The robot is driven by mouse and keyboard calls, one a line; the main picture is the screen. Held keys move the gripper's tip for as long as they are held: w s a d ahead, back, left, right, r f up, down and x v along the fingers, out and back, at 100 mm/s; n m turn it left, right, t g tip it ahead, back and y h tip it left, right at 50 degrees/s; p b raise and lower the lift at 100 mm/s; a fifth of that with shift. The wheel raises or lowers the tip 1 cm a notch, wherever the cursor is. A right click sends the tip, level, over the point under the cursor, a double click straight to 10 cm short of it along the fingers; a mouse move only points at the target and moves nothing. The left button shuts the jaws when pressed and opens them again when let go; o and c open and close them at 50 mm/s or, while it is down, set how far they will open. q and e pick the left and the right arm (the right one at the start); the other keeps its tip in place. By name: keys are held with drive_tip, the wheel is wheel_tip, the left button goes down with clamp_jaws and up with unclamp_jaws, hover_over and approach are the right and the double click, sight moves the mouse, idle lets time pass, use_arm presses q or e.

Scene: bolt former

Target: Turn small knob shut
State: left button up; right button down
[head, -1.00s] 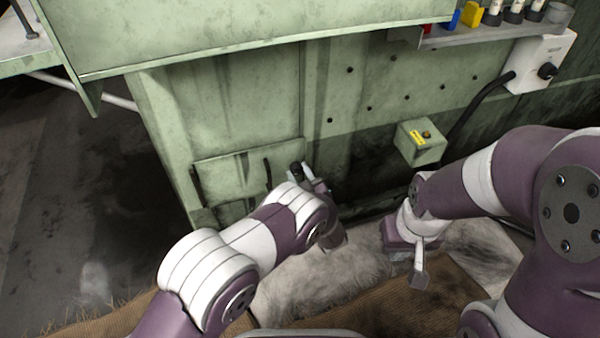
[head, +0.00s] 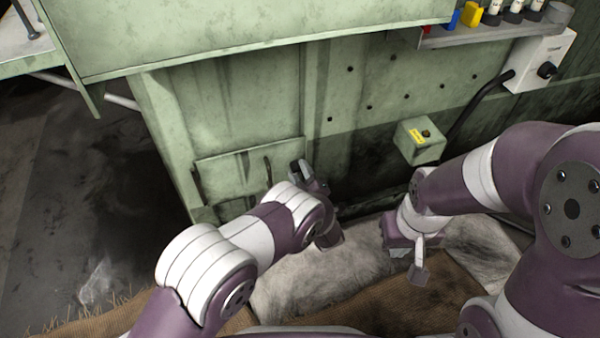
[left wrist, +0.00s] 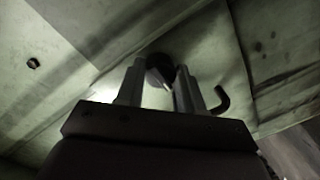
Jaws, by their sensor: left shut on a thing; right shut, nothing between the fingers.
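A small dark knob (left wrist: 160,70) with a pale pointer mark shows in the left wrist view, on the green panel. My left gripper (left wrist: 160,82) is shut on it, one finger on each side. In the head view my left gripper (head: 301,168) is at the lower green panel, right of a small hatch, and hides most of the knob there. My right gripper (head: 418,274) is shut and empty, low in front of the machine and away from the panel.
A green hatch (head: 232,177) with dark handles lies left of my left gripper. A small green box (head: 420,141) with a yellow label juts out above my right arm. A white switch box (head: 541,62) with a black knob is at upper right. Pale cloth (head: 320,283) lies below.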

use_arm(q)
drive_tip(key=o, duration=1)
drive_tip(key=shift+o, duration=0.2)
drive_tip(key=shift+s+d+r, duration=0.1)
drive_tip(key=shift+s, duration=0.05)
drive_tip(key=f+p+v, duration=0.1)
drive_tip(key=p+v, duration=0.4)
drive_tip(key=v, duration=0.7)
drive_tip(key=shift+s+r, duration=0.15)
drive_tip(key=shift+r, duration=0.25)
